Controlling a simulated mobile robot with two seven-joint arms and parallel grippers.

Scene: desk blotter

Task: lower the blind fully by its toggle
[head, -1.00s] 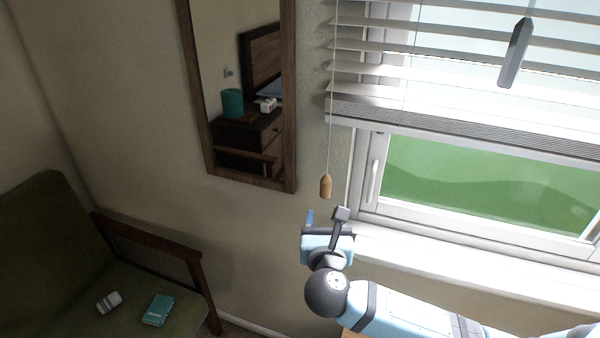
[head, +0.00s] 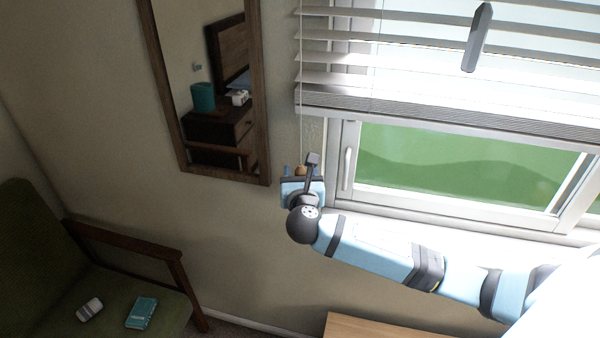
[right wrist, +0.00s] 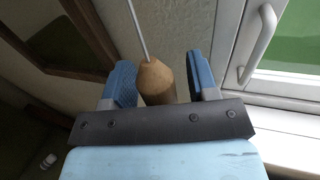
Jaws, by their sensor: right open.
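The blind (head: 420,85) hangs over the upper part of the window, its bottom rail above the lower pane. Its thin cord (head: 301,110) runs down the left side to a wooden toggle (head: 301,170). My right gripper (head: 301,168) is at the toggle, which is partly hidden behind a finger in the head view. In the right wrist view the toggle (right wrist: 156,82) stands between the two open blue fingers (right wrist: 165,80), with a gap on the right and little or none visible on the left. Its lower end is hidden behind the gripper body. My left gripper is not in view.
A framed mirror (head: 262,130) hangs on the wall just left of the cord. A window handle (head: 347,168) and the sill (head: 400,225) are to the right. A green armchair (head: 160,310) stands at lower left, and a wooden surface (head: 380,328) is below my arm.

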